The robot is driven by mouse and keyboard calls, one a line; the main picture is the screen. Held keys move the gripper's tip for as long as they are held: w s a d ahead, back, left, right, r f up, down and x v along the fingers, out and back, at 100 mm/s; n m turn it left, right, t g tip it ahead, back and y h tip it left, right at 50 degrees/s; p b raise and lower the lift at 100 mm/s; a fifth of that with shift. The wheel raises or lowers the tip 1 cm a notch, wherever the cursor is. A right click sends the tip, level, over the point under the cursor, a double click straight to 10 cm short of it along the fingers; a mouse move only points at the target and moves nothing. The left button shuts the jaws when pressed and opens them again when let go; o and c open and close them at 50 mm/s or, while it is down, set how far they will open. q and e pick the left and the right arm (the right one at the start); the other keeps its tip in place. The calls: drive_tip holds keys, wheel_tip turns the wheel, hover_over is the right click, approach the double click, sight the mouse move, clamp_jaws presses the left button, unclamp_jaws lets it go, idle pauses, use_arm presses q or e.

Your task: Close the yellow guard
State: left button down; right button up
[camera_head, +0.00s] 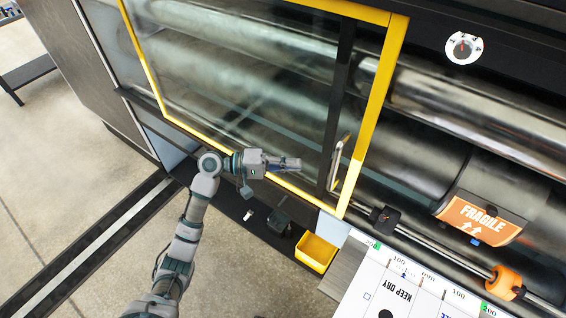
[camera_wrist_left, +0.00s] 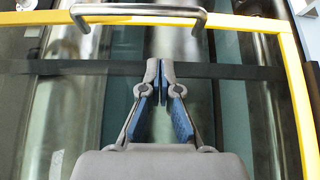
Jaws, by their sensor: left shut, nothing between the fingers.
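The yellow guard (camera_head: 386,82) is a yellow-framed clear panel in front of the machine's metal rollers. It covers the left part of the opening, and the rollers to its right are exposed. Its metal handle (camera_head: 338,162) is near the lower right of the frame, beside a dark vertical bar. My left gripper (camera_head: 298,164) is shut and empty, just left of the handle, in front of the panel. In the left wrist view, the shut fingers (camera_wrist_left: 160,66) point toward the handle (camera_wrist_left: 138,14), with a gap between them. My right gripper is not in view.
A yellow bin (camera_head: 316,252) sits below the guard's lower right corner. A white printed sheet (camera_head: 405,290) lies at the bottom. An orange FRAGILE label (camera_head: 480,219), an orange collar (camera_head: 504,282) on a rod and a round dial (camera_head: 464,48) are to the right.

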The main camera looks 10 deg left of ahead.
use_arm(q)
drive_tip(key=s+d+p, duration=0.1)
drive_tip(key=d, duration=0.6)
drive_tip(key=shift+d+p, duration=0.2)
drive_tip(key=shift+p, duration=0.15)
drive_tip(key=shift+d+f, duration=0.1)
